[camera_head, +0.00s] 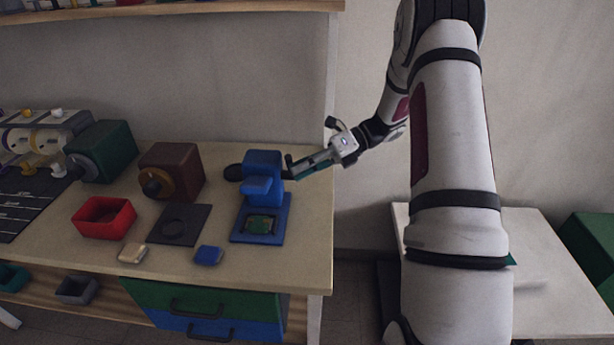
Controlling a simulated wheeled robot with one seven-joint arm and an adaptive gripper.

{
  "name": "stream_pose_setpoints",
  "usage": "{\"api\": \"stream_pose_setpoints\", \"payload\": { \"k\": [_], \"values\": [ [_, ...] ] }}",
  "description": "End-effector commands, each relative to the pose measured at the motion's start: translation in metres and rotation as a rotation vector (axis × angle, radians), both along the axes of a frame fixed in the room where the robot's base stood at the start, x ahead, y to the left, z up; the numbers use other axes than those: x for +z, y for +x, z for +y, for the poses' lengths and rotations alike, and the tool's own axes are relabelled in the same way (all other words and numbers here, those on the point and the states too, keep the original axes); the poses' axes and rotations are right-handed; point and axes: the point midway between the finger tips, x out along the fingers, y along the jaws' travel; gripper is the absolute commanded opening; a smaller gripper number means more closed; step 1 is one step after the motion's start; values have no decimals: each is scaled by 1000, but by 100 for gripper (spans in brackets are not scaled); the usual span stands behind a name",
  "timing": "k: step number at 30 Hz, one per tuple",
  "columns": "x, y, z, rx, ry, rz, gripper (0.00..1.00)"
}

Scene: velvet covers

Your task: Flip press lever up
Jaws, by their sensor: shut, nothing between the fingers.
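The blue press (262,182) stands upright near the right end of the workbench (220,270), with a green piece (261,225) lying on its base. A dark lever knob (234,172) shows at the press's left side. My gripper (290,174) reaches in from the right and its fingertips are at the right side of the press, close to its upper body. The fingers are shut with nothing seen between them. I cannot tell whether they touch the press or a dark part beside it.
A brown machine (172,170) and a green machine (103,150) stand to the left. A red bin (104,217), a dark plate (179,224), a tan block (132,253) and a blue block (208,255) lie in front. A shelf (170,8) hangs above.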

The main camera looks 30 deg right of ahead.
Motion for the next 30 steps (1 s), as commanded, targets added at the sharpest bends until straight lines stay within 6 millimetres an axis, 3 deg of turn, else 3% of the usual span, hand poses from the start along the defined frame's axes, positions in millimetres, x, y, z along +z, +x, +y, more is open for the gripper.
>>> {"api": "stream_pose_setpoints", "payload": {
  "k": [12,30],
  "values": [
    [13,11,-7,-1,-1,-2,0],
    [16,14,-9,-5,-1,-8,0]
  ]
}}
